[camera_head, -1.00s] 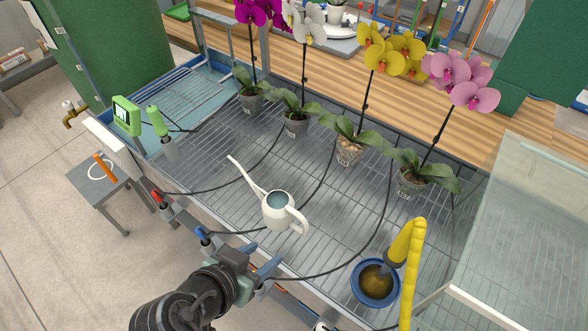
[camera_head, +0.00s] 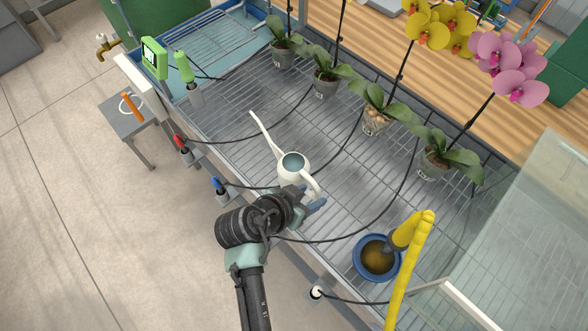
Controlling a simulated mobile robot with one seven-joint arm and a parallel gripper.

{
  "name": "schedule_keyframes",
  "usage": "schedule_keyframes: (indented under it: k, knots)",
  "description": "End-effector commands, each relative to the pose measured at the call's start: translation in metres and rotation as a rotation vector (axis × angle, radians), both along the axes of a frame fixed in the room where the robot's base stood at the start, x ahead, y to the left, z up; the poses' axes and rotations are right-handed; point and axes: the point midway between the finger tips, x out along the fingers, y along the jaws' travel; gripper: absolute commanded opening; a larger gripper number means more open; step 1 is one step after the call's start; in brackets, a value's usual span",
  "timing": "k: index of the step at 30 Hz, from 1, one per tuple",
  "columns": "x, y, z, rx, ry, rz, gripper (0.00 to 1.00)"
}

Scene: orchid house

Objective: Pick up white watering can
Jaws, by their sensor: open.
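The white watering can (camera_head: 290,172) stands upright on the slatted metal bench. Its long spout points to the upper left and its handle to the lower right. My gripper (camera_head: 312,203) is at the can's handle side, with its jaws open. A bluish finger shows just beside the lower end of the handle. My wrist hides part of the gripper and the can's lower edge, so I cannot tell whether the handle lies between the fingers.
Several potted orchids (camera_head: 376,118) line the back of the bench. A blue bowl (camera_head: 357,262) with a yellow hose (camera_head: 412,258) stands at the right front. Black thin tubes cross the slats (camera_head: 345,205). A glass panel (camera_head: 505,240) is at the right.

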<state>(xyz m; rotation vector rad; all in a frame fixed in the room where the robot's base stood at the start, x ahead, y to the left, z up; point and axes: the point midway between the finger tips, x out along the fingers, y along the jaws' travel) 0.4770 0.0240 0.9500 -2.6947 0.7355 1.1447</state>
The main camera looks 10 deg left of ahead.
Motion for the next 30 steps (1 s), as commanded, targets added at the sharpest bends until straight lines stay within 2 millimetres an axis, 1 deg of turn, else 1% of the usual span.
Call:
schedule_keyframes:
  k: [3,6,9,18,20,21,23,27,30]
  knots:
    - [0.010,-0.008,-0.009,0.000,0.004,-0.002,0.53]
    - [0.018,-0.013,-0.018,0.000,0.002,-0.002,0.53]
    - [0.023,-0.016,-0.024,0.000,0.001,-0.001,0.53]
    - [0.025,-0.017,-0.028,-0.001,0.000,0.001,0.53]
    - [0.025,-0.017,-0.027,-0.001,0.000,0.001,0.44]
    - [0.024,-0.017,-0.027,-0.001,0.000,0.001,0.36]
    - [0.024,-0.017,-0.027,-0.001,0.000,0.001,0.26]
    - [0.024,-0.017,-0.027,-0.001,0.000,0.001,0.00]
    - [0.024,-0.017,-0.027,-0.001,0.000,0.001,0.00]
